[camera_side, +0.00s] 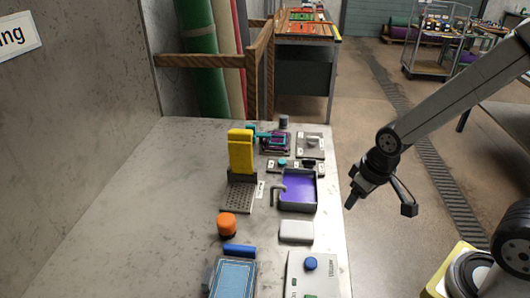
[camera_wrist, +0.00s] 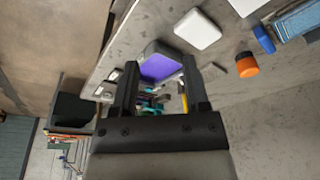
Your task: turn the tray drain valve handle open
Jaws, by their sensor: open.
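The dark tray (camera_side: 313,206) with a purple inside sits near the right edge of the grey bench. A small dark bent rod (camera_side: 277,190) lies or stands along the tray's left side; I cannot tell whether it is the drain valve handle. My gripper (camera_side: 379,203) is open and empty, in the air off the bench's right side, apart from the tray. In the wrist view the tray (camera_wrist: 165,48) shows beyond and between the fingers of my gripper (camera_wrist: 158,65). Parts of the area behind the tray are hidden by the fingers there.
A white box (camera_side: 296,232) sits in front of the tray. A yellow upright piece (camera_side: 241,152) and a perforated block (camera_side: 238,196) stand to its left. An orange knob (camera_side: 227,224) and blue block (camera_side: 239,251) are nearer. Small fixtures (camera_side: 308,145) crowd behind. The bench's left is clear.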

